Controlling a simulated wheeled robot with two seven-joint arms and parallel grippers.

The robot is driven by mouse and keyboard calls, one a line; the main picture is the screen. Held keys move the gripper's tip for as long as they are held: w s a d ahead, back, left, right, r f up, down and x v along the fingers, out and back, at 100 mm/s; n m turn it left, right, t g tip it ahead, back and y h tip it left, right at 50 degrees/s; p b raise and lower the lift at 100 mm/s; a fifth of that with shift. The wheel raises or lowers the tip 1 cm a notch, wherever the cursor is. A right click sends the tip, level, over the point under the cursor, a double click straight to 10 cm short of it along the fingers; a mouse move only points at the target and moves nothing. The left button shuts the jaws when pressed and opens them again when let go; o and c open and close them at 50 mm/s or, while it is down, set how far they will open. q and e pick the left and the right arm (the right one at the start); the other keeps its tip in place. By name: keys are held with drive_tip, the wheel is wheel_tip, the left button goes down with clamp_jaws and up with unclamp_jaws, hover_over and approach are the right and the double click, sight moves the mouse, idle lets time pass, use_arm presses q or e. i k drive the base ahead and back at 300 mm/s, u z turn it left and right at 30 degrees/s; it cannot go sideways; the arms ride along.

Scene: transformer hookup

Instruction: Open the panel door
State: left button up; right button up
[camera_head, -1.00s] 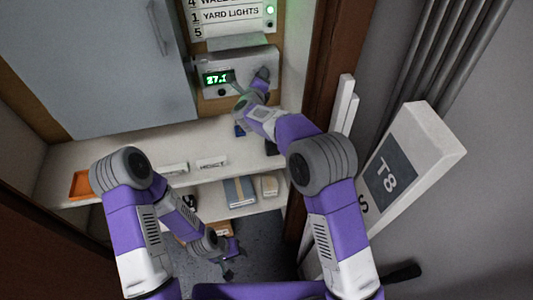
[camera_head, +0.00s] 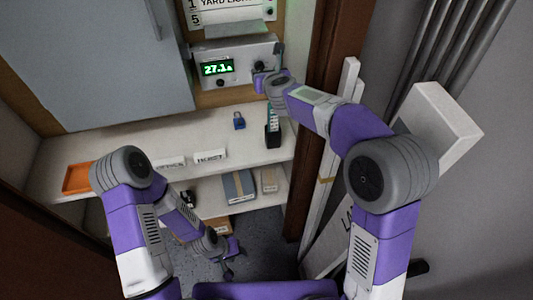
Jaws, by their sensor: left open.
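The grey panel door (camera_head: 100,65) fills the upper left and looks closed. Its slim vertical handle (camera_head: 153,18) is near its right edge. My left gripper (camera_head: 232,264) is open and hangs low, below the shelves and well away from the handle. My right gripper (camera_head: 262,79) is at the right end of the grey meter box (camera_head: 240,62), which has a green lit display. It is apart from the door, and its jaws are too small and partly hidden to judge.
The white shelf holds an orange tray (camera_head: 78,178), a blue padlock (camera_head: 239,121), a black holder (camera_head: 272,136) and small label signs (camera_head: 210,156). Boxes (camera_head: 238,187) sit on the lower shelf. A brown post (camera_head: 337,50) and a white block (camera_head: 435,125) stand at right.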

sight(90, 64)
drive_tip(key=z, duration=0.05)
drive_tip(key=k, duration=1.45)
drive_tip(key=u, duration=0.05)
